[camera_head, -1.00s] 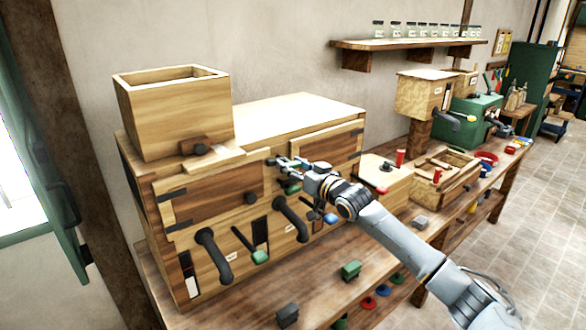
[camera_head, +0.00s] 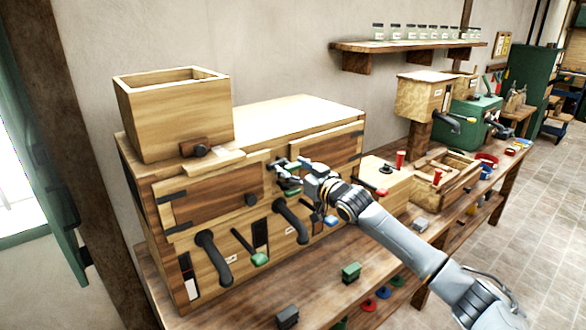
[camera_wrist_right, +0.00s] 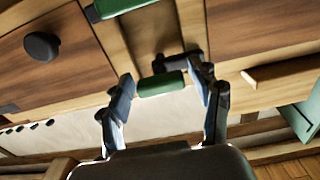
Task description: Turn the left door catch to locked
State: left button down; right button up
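A wooden cabinet (camera_head: 290,108) has a left door (camera_head: 212,193) and a right door (camera_head: 330,147), with a post between them. My right gripper (camera_head: 284,166) is at this post. In the right wrist view, which looks upside down, a green catch (camera_wrist_right: 162,84) on a dark pivot lies between the two fingertips (camera_wrist_right: 165,82). The fingers are apart, one on each side of it, with small gaps showing. A second green piece (camera_wrist_right: 115,8) shows beyond; it seems to be the green piece (camera_head: 291,190) below the gripper in the head view. My left gripper is not in view.
Black handles (camera_head: 213,257) and a green-tipped lever (camera_head: 259,259) stick out below the doors. A hopper (camera_head: 172,118) stands on the cabinet. Green blocks (camera_head: 350,271) lie on the bench in front. A wall shelf (camera_head: 407,46) holds several jars.

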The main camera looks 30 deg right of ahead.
dwell(0.3)
jog(key=shift+s+f, duration=0.1)
jog(key=shift+s, duration=0.45)
jog(key=s, duration=1.1)
jog(key=shift+d, duration=0.45)
